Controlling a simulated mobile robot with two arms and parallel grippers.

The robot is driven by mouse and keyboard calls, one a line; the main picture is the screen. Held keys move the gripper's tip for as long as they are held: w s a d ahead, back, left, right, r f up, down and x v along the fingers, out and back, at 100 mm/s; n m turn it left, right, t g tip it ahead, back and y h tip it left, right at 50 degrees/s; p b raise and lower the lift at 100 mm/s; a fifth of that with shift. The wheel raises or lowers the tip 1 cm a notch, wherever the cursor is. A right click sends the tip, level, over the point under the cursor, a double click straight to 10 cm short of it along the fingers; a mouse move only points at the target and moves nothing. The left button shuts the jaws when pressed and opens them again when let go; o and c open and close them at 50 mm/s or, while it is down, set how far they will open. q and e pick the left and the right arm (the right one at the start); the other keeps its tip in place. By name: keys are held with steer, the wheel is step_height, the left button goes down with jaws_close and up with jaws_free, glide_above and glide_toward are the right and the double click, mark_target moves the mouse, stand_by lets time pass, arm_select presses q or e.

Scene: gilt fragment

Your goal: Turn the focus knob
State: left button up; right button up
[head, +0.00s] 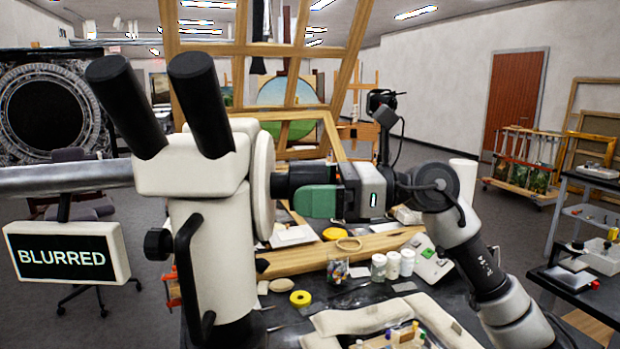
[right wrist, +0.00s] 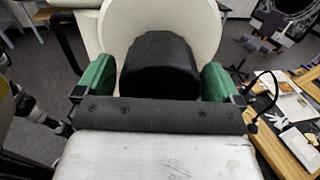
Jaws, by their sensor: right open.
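The white microscope (head: 205,225) with two black eyepieces stands at the left of the head view. Its black focus knob (head: 284,182) sticks out to the right from a round white disc (head: 262,188). My right gripper (head: 305,186), with green finger pads, is open around the knob. A sign (head: 66,254) on the microscope reads "BLURRED". My left gripper is not in view.
A second, smaller black knob (head: 158,244) and a curved black handle (head: 187,265) are on the microscope. The dark table below holds white jars (head: 393,264), a yellow tape roll (head: 300,298) and a padded tray (head: 335,318). A wooden easel (head: 350,75) stands behind.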

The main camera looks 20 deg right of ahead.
steer(key=shift+a, duration=0.1)
steer(key=c, duration=0.9)
steer(key=shift+m+p, duration=1)
steer(key=shift+m, duration=1.8)
steer(key=o, duration=0.9)
steer(key=shift+s, duration=0.1)
